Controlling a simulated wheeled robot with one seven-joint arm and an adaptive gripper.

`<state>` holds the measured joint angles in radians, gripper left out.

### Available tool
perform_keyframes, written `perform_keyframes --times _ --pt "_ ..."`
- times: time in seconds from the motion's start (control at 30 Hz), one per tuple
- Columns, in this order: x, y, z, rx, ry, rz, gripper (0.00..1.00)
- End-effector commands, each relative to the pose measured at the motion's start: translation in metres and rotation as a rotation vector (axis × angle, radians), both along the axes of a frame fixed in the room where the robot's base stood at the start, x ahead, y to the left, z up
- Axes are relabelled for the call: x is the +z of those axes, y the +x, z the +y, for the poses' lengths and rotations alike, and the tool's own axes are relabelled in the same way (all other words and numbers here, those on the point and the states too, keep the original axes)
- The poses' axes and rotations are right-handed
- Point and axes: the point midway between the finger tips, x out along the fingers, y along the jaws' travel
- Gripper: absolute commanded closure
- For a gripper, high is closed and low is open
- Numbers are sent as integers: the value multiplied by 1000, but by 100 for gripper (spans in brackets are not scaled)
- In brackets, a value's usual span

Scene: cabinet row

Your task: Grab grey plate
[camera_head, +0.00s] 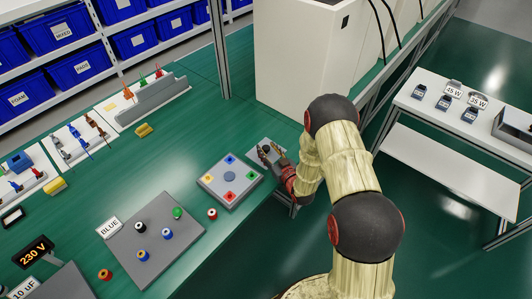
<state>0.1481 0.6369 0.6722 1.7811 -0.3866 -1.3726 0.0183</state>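A small grey plate (253,157) lies near the right edge of the green workbench, just beyond a larger grey board. My gripper (268,153) is low over this small plate and covers part of it. Its fingertips are too small in the picture to tell whether they touch the plate or are closed on it. The grey board (214,181) has blue, yellow, red and green squares and a round grey disc (230,177) in its middle. A larger grey board (150,262) lies nearer, with green, blue and black knobs on it.
Trays of tools and coloured parts (150,97) line the bench's left side. A tall white cabinet (297,50) stands behind my gripper. A white side table (470,115) is at right. Bare green bench (185,150) lies left of the coloured-square board.

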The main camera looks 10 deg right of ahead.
Motion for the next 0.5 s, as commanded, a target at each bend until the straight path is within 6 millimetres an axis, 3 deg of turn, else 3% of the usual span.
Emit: perform_keyframes --times 0.5 --pt "0 0 0 0 0 0 92"
